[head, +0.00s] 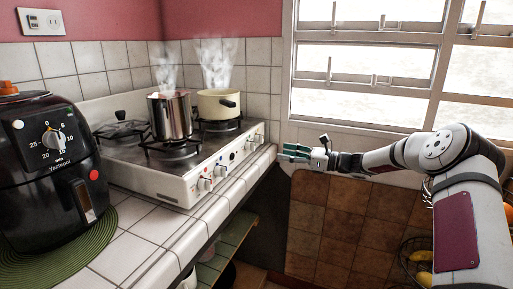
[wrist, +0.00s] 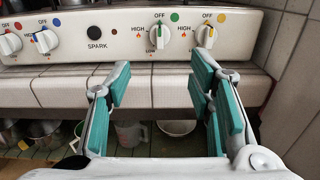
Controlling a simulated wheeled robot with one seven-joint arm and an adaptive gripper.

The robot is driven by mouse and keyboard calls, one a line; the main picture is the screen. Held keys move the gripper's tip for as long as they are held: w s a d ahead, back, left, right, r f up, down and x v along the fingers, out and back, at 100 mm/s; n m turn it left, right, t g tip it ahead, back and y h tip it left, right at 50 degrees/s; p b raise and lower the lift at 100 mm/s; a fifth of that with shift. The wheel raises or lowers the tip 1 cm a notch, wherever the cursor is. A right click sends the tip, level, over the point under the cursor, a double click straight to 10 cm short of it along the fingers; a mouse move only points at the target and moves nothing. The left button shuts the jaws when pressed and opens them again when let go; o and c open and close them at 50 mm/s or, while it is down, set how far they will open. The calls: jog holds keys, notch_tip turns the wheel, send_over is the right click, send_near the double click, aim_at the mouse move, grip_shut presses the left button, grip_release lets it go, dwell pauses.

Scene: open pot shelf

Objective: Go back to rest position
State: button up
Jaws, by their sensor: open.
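My gripper (head: 298,152) is at the centre right of the head view, in front of the right end of the stove and apart from it. In the wrist view, its teal-padded fingers (wrist: 160,88) are spread wide with nothing between them. They point toward the stove's front panel (wrist: 120,35), which has several white knobs. My arm (head: 400,155) reaches in from the right side of the head view.
A steaming steel pot (head: 170,116) and a steaming cream pot (head: 218,104) stand on the white stove (head: 150,178). A black air fryer (head: 45,165) is at left on a green mat (head: 100,238). Pots and a clear jug (wrist: 130,133) sit on the shelf below the counter. A window (head: 365,75) is behind.

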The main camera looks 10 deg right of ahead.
jog(key=s+a+r+n+g+h, duration=0.1)
jog(key=s+a+r+n+g, duration=0.3)
jog(key=s+a+n+g, duration=0.5)
jog(key=s+a+r+n+h, duration=0.1)
jog(key=s+a+n+h, duration=0.25)
jog(key=s, duration=0.45)
jog(key=s+a+r+n+h, duration=0.1)
jog(key=s+a+n+h, duration=0.1)
jog(key=s+a, duration=0.4)
jog(key=s+d+f+n+h, duration=0.1)
jog(key=s+d+n+h, duration=0.25)
jog(key=s, duration=0.85)
jog(key=s+d+n+h, duration=0.2)
jog(key=s+d+n, duration=0.15)
jog(key=s, duration=0.75)
jog(key=s+d+f+n+h, duration=0.15)
jog(key=s+n, duration=0.25)
jog(key=s, duration=0.8)
notch_tip(320, 180, up, 16)
jog(key=d+t+h+p, duration=0.1)
jog(key=t+p, duration=0.1)
jog(key=p, duration=1.1)
jog(key=shift+w+t+p, duration=0.15)
jog(key=shift+t+p, duration=0.15)
